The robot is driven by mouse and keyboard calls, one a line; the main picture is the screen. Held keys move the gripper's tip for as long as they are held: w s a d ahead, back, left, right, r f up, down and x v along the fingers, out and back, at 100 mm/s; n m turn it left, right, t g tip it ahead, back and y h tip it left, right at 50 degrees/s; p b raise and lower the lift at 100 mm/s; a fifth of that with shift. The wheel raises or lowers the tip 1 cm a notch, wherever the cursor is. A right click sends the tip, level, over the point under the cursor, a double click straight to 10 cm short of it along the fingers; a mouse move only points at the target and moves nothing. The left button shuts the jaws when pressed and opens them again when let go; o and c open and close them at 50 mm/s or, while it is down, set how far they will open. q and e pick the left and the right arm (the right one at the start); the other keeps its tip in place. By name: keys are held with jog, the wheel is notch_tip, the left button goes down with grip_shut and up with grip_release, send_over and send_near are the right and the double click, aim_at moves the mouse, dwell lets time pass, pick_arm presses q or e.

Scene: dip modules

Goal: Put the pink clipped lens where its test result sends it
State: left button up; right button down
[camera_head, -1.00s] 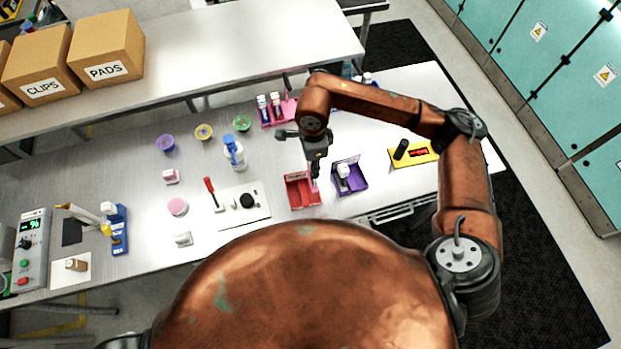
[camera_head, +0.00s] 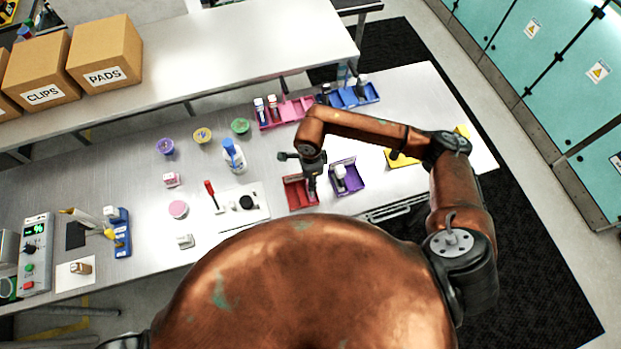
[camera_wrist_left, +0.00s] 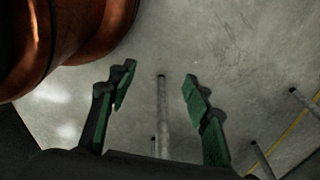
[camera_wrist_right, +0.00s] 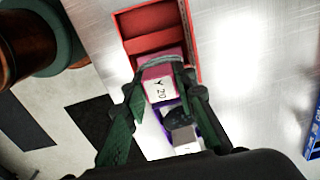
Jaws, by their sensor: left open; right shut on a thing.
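My right gripper (camera_wrist_right: 160,95) is shut on the pink clipped lens (camera_wrist_right: 157,68), which carries a white label reading "Y 20". The lens is over or in the open red tray (camera_wrist_right: 126,48); I cannot tell if it touches the tray floor. In the head view my right gripper (camera_head: 311,184) points down at the red tray (camera_head: 290,194) and hides the lens. My left gripper (camera_wrist_left: 158,95) is open and empty above the floor, outside the head view.
A purple tray (camera_head: 357,182) holding a white-and-black item stands right of the red tray. Behind are a pink rack (camera_head: 290,112) and a blue rack (camera_head: 352,96). A meter (camera_head: 36,252) stands far left.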

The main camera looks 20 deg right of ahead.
jog(key=shift+f, duration=0.15)
jog(key=c, duration=1.6)
grip_release()
pick_arm(q)
jog(key=shift+s+f, duration=0.15)
jog(key=shift+s, duration=0.35)
jog(key=shift+s+f, duration=0.15)
jog(key=shift+s, duration=0.35)
jog(key=shift+w, duration=0.1)
pick_arm(e)
jog(key=shift+r, duration=0.45)
pick_arm(q)
notch_tip(320, 180, down, 3)
jog(key=b, duration=0.3)
jog(key=shift+f+b, duration=0.1)
jog(key=shift+b, duration=0.2)
pick_arm(e)
notch_tip(320, 180, up, 12)
jog(key=shift+f, duration=0.25)
